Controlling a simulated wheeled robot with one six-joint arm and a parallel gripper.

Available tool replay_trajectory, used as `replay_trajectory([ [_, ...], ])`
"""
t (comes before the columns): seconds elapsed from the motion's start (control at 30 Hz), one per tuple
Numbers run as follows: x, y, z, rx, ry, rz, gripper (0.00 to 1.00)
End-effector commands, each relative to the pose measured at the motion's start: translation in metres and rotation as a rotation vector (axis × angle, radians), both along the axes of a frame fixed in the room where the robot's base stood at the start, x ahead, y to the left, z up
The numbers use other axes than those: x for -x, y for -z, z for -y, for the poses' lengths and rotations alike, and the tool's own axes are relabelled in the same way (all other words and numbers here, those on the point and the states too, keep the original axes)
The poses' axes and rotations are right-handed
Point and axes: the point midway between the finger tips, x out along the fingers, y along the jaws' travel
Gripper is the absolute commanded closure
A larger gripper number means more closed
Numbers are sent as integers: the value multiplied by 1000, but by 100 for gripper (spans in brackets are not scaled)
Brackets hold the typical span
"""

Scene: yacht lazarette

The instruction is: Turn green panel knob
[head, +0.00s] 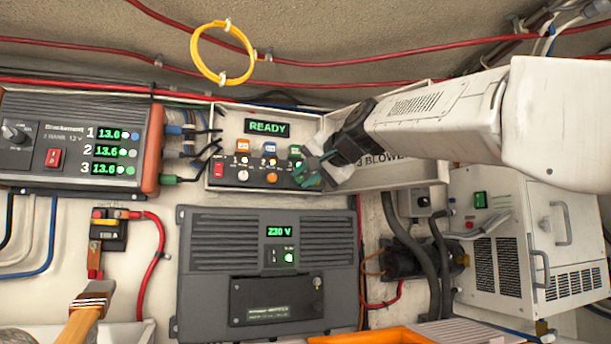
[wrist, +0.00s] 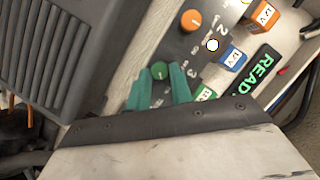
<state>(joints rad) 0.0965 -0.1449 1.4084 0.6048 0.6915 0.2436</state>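The green knob (wrist: 159,70) sits on the grey panel face (head: 225,150), in a row with a white knob (head: 243,174) and an orange knob (head: 272,177). My gripper (wrist: 159,77) has its two green fingers on either side of the green knob, tips close to its sides. The wrist view does not settle whether they press on it or stand slightly apart. In the head view my gripper (head: 311,172) covers the green knob.
An open white box lid (head: 400,174) lies right of the panel, under my arm. A 230 V unit (head: 268,270) is below, and a charger (head: 75,140) with cables stands left. A white cabinet (head: 510,245) is at right. A brush (head: 90,300) is lower left.

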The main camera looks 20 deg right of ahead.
Motion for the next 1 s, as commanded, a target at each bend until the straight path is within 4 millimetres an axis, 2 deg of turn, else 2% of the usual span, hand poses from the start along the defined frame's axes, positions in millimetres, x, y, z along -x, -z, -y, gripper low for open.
replay_trajectory([
  [0.03,0,0,0,0,0,-1,64],
  [0.07,0,0,0,0,0,-1,59],
  [0.37,2,-1,0,1,0,1,59],
  [0.47,10,-4,3,1,0,1,59],
  [0.8,61,-18,19,1,2,1,59],
  [1.0,72,-20,22,0,1,-1,59],
])
